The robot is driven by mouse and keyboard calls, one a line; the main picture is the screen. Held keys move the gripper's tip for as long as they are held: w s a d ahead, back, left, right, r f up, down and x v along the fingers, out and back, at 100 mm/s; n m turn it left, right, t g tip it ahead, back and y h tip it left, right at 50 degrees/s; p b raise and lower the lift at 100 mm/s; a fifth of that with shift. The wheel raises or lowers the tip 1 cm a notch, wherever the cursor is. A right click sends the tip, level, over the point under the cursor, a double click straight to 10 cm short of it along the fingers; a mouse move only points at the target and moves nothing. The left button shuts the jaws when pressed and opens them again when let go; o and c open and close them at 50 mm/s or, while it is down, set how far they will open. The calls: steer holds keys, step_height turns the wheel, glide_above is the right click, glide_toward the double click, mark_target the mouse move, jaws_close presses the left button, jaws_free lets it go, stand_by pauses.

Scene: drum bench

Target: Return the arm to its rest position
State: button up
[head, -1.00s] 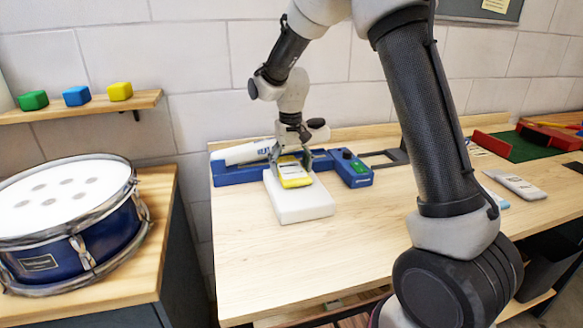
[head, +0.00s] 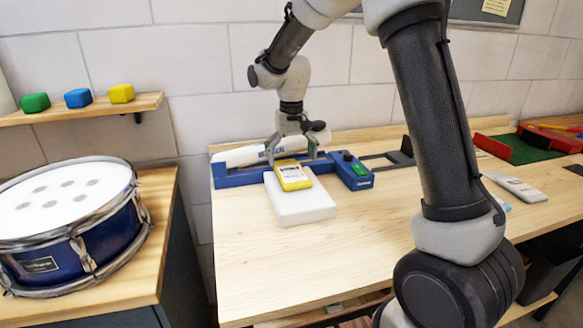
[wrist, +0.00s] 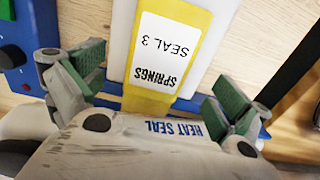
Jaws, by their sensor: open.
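My gripper (head: 293,157) is open above the heat sealer (head: 349,170) on the wooden bench. Its two green-padded fingers stand apart in the wrist view (wrist: 154,98). A yellow packet (head: 292,177) with a white label lies on a white block (head: 303,207) in front of the sealer. In the wrist view the packet's label (wrist: 170,45) reads "SPRINGS SEAL 3", upside down. The packet lies beyond the fingertips, and nothing shows held between them. The sealer's white arm (wrist: 140,150) is marked "HEAT SEAL" and fills the bottom of the wrist view.
A blue drum (head: 75,225) stands on a side cabinet at left. Green (head: 36,103), blue (head: 78,98) and yellow (head: 121,93) blocks sit on a wall shelf. A green-floored red tray (head: 520,148) and a grey device (head: 516,187) are at right. The bench front is clear.

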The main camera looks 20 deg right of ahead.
step_height(320, 180, up, 8)
steer(key=s+d+r+t, duration=0.1)
steer(key=s+d, duration=0.4)
steer(key=s, duration=0.5)
steer(key=s+d+r+t, duration=0.2)
steer(key=s+d, duration=0.3)
steer(key=s, duration=0.6)
steer(key=s+d+r+t, duration=0.1)
steer(key=s+d, duration=0.4)
steer(key=s, duration=0.5)
steer(key=shift+s+r, duration=0.15)
steer(key=shift+r, duration=0.15)
